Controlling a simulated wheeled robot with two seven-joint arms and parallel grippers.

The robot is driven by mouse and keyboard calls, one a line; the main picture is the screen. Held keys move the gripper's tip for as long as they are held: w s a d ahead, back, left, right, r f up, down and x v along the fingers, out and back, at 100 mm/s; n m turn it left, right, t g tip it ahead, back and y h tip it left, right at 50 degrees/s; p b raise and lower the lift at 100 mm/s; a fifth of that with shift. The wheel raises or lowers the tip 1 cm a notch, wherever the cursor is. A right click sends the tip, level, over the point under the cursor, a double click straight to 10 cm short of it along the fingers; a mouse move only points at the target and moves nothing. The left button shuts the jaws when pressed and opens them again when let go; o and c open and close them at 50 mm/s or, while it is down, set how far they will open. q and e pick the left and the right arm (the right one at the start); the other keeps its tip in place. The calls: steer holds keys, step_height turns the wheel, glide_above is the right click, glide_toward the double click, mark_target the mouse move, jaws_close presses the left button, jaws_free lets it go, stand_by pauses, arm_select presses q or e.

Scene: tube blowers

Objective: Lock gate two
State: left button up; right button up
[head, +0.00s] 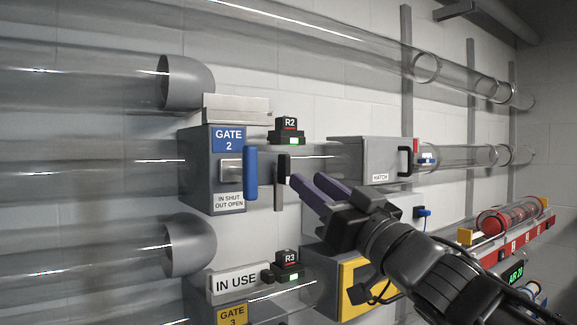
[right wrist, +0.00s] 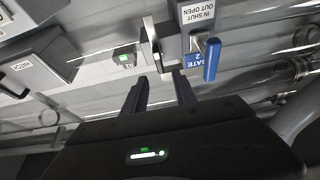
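The gate 2 box (head: 212,170) is a grey housing on a clear tube, with a blue GATE 2 label and a plate reading "IN SHUT OUT OPEN". A blue upright handle (head: 250,173) is on its front; it also shows in the right wrist view (right wrist: 212,60). Just right of it hangs a narrow black-and-grey lever (head: 280,182). My right gripper (head: 307,187) is open and empty, its purple fingers pointing at this lever from the right. In the right wrist view the fingertips (right wrist: 161,79) are spread just short of the black lever part (right wrist: 151,45). My left gripper is out of view.
The R2 indicator (head: 289,131) shows green above the lever. A grey hatch box (head: 360,155) with a black handle is to the right. Below are the R3 indicator (head: 287,264), the "IN USE" sign (head: 236,282) and a yellow-fronted box (head: 357,280). Clear tubes run across the wall.

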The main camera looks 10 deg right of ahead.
mark_target(288, 164)
steer(key=p+x, duration=0.1)
steer(key=x, duration=0.6)
steer(key=shift+w+r, duration=0.1)
steer(key=shift+w, duration=0.1)
steer(key=shift+c, duration=0.4)
jaws_close()
stand_by(0.8)
